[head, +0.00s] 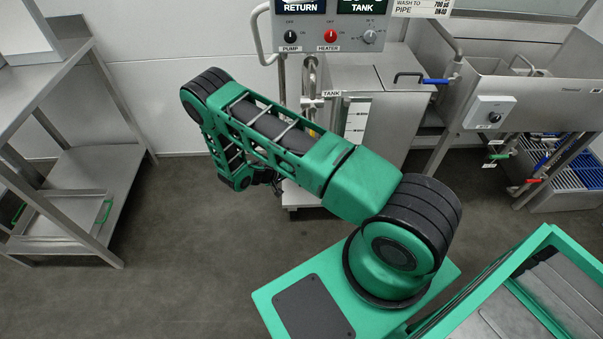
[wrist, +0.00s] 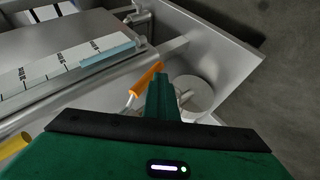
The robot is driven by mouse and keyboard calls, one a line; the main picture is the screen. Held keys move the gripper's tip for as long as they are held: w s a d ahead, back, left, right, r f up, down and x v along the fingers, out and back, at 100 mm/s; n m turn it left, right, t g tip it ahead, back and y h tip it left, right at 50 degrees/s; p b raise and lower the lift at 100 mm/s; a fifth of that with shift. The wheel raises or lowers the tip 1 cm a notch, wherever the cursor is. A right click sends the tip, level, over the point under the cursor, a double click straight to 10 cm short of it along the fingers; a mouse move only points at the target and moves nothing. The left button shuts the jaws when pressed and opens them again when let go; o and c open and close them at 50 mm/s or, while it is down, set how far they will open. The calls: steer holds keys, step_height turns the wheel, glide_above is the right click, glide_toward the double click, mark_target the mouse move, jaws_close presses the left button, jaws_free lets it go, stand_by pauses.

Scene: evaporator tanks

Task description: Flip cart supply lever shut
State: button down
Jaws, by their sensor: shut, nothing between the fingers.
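A lever with an orange handle (wrist: 147,78) shows in the wrist view, on pipework at the cart. Its handle slants from lower left to upper right; I cannot tell for certain that it is the cart supply lever. My gripper (wrist: 160,78) is shut and empty. Its fingertips are just right of the orange handle, close to it; I cannot tell whether they touch. In the head view my own arm hides the lever and most of the gripper. The cart's control panel (head: 330,30) stands behind my arm.
A yellow handle (wrist: 14,146) shows at the lower left of the wrist view, near a scale strip (wrist: 60,68). A round pale container (wrist: 192,96) lies beyond my fingers. Floor between is clear.

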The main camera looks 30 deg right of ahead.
steer(key=s+d+r+n+g+h, duration=0.1)
steer(key=s+d+r+h, duration=0.2)
steer(key=d, duration=0.3)
steer(key=shift+s+d+r+n+h, duration=0.35)
steer(key=shift+r+h, duration=0.1)
steer(key=shift+h, duration=0.35)
steer(key=shift+r, duration=0.1)
stand_by(0.5)
stand_by(1.3)
steer(key=a+f, duration=0.6)
steer(key=a, duration=0.5)
steer(key=shift+f, duration=0.1)
stand_by(0.3)
